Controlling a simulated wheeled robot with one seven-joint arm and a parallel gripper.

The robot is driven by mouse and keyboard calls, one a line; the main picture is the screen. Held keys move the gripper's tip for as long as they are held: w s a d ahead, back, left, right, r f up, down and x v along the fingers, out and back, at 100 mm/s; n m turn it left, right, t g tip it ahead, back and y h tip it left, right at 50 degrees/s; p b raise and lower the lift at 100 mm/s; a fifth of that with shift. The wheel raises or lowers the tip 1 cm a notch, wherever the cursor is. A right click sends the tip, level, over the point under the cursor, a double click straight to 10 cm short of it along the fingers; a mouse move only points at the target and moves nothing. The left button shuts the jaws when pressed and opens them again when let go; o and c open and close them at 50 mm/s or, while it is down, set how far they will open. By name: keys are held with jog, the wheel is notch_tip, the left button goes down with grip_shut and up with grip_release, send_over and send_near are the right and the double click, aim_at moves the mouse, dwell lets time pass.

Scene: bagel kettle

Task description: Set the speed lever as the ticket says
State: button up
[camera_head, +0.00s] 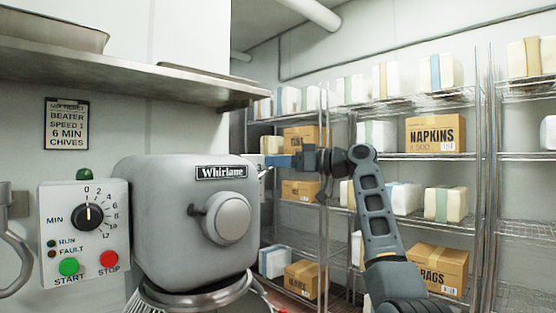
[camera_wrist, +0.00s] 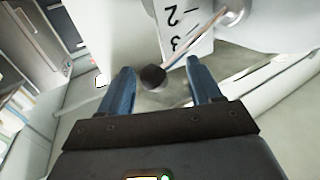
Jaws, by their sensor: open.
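The mix ticket (camera_head: 67,125) on the wall reads "BEATER SPEED 1, 6 MIN, CHIVES". The grey Whirlane mixer (camera_head: 165,215) stands at left centre. In the wrist view the speed lever is a thin metal rod (camera_wrist: 192,46) ending in a black knob (camera_wrist: 153,77). The rod passes close to the 3 on a white number plate (camera_wrist: 186,28), where 2 and 3 show turned over. My gripper (camera_head: 275,161) is at the mixer's right side. In the wrist view my gripper (camera_wrist: 160,88) is open, its blue fingers on either side of the knob, with gaps showing.
A control box (camera_head: 85,232) with a minute dial (camera_head: 88,216), green start button (camera_head: 68,267) and red stop button (camera_head: 109,259) is left of the mixer. A steel shelf (camera_head: 130,77) hangs above. Wire racks (camera_head: 440,156) with boxes stand behind my arm.

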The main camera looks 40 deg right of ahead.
jog(key=shift+w+a, duration=0.15)
jog(key=shift+w, duration=0.15)
jog(key=shift+c, duration=0.5)
jog(key=shift+f, duration=0.1)
grip_shut()
